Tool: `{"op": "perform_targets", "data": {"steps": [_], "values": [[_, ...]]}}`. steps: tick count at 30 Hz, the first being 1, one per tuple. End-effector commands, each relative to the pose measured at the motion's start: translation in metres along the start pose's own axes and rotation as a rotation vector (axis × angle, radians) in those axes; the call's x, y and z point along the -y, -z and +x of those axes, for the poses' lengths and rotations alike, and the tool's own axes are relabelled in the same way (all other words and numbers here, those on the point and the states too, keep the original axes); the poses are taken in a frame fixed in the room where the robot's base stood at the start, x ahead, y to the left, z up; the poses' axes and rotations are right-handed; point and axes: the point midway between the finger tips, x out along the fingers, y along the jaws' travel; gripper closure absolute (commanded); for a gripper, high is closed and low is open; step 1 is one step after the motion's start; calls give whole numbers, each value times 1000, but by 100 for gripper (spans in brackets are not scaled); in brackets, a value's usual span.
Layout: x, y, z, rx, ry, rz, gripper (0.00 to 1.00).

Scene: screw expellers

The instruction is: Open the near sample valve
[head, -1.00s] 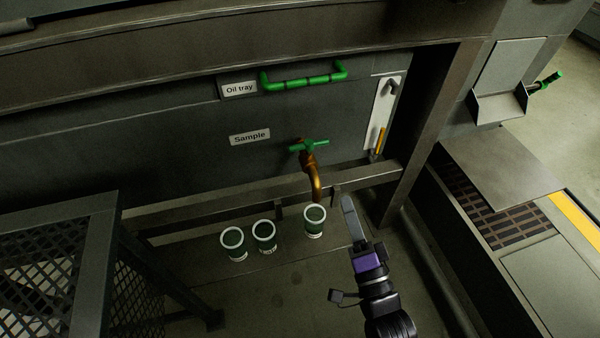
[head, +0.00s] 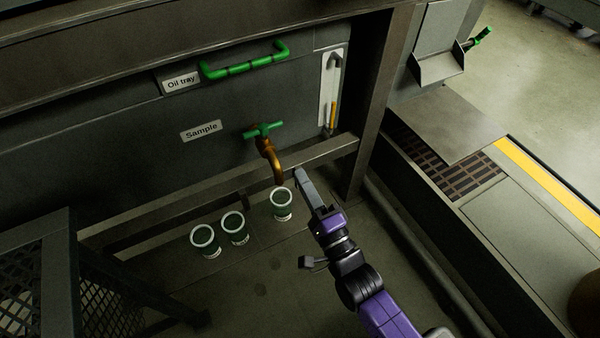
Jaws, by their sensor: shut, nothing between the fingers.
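The sample valve is a brass tap (head: 268,152) with a green cross handle (head: 263,130) on the dark panel, right of the "Sample" label (head: 201,130). Its spout curves down above a green and white cup (head: 281,204). My gripper (head: 302,175) is shut and empty. In the picture it lies right of and below the spout, close to the cup's upper right. It appears apart from the tap handle.
Two more cups (head: 205,241) (head: 234,227) stand on the shelf to the left. A green handle (head: 245,62) marks the oil tray above. A rail (head: 300,152) runs behind my gripper. A mesh guard (head: 35,270) stands lower left, a post (head: 372,110) at right.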

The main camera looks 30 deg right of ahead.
Motion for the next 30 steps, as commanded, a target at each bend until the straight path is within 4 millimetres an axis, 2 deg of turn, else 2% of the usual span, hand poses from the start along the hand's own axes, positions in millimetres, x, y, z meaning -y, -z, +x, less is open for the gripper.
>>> {"op": "perform_targets", "data": {"steps": [9, 15, 21, 30], "values": [[-2, 1, 64, -2, 4, 0, 100], [-2, 0, 96, -1, 2, 0, 100], [-1, 0, 114, -1, 1, 0, 100], [0, 0, 118, -1, -1, 0, 100]]}}
